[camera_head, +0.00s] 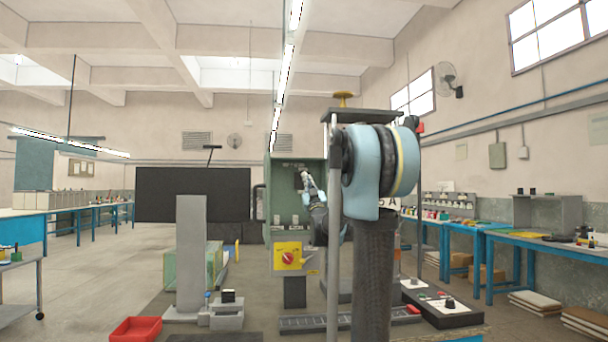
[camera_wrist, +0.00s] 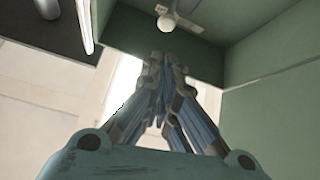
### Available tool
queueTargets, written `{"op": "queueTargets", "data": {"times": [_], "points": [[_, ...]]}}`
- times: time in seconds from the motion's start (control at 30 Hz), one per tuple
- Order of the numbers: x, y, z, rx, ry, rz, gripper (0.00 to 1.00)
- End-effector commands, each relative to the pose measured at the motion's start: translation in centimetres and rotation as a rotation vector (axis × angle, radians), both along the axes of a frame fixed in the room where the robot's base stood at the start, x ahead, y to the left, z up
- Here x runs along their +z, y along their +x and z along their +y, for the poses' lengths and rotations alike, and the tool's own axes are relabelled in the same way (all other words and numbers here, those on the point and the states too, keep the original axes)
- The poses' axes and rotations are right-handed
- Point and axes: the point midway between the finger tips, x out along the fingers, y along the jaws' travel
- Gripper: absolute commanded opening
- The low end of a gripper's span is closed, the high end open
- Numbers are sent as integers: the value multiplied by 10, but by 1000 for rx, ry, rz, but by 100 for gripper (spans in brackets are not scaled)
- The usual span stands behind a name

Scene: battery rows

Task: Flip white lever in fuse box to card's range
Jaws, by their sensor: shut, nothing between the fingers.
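The green fuse box (camera_head: 284,200) stands upright ahead of me, its open front facing me, with a yellow panel and red rotary knob (camera_head: 288,257) below. In the wrist view, the white-tipped lever (camera_wrist: 166,23) sticks out from a grey mount inside the green box (camera_wrist: 270,48). My gripper (camera_head: 306,178) reaches into the box front beside a dark plate. In the wrist view my gripper (camera_wrist: 161,66) is shut and empty, its fingertips just below the white tip with a small gap showing. Lettering at the box top is too small to read. I cannot identify the card.
A grey post (camera_head: 191,250) stands left of the box, with a red tray (camera_head: 136,329) on the floor. A sign with a letter A (camera_head: 393,209) is partly hidden behind my arm. Blue workbenches (camera_head: 515,240) line the right side. Open floor lies at left.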

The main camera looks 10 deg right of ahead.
Motion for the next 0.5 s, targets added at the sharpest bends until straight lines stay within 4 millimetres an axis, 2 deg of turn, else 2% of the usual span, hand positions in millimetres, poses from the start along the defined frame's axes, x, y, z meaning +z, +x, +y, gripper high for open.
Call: {"op": "queueTargets", "data": {"times": [0.3, 0.5], "points": [[1, 1, 0, 0, 0, 1, 0], [11, 14, 2, 1, 0, 1, 0]]}}
